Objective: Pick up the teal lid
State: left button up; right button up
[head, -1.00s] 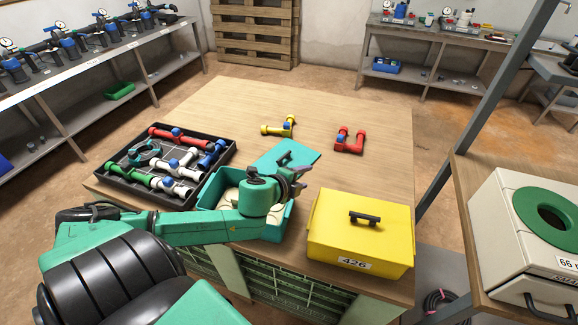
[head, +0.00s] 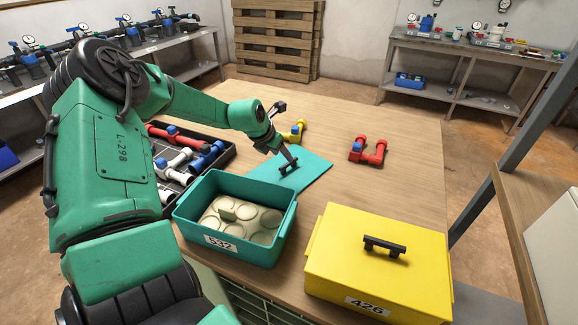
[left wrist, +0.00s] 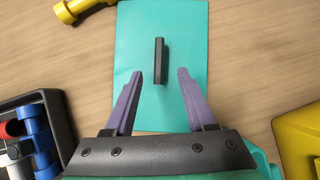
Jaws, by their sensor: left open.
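The teal lid (head: 312,171) lies flat on the wooden table behind the open teal box (head: 283,225), with its black bar handle (head: 288,167) upward. In the left wrist view the lid (left wrist: 142,100) is below and ahead of my gripper, and its handle (left wrist: 160,62) stands between the lines of the two fingers, a little beyond the fingertips. My left gripper (head: 288,132) is open and empty above the lid in the head view; its purple fingers (left wrist: 160,74) spread to either side in the wrist view. My right gripper is not in view.
The yellow box (head: 340,262) with a closed lid stands front right. Yellow pipe (head: 299,131) and red pipe (head: 372,155) pieces lie behind and right of the lid. The black tray (head: 225,160) of pipes is left, partly behind my arm. The table's right rear is clear.

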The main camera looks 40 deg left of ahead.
aim_at(288, 163)
pick_arm(q)
jog(key=shift+x, duration=1.05)
jog(key=x, duration=0.5)
jog(key=shift+s+a+f+b, duration=0.15)
jog(key=shift+b, duration=0.25)
jog(key=shift+s, duration=0.1)
grip_shut()
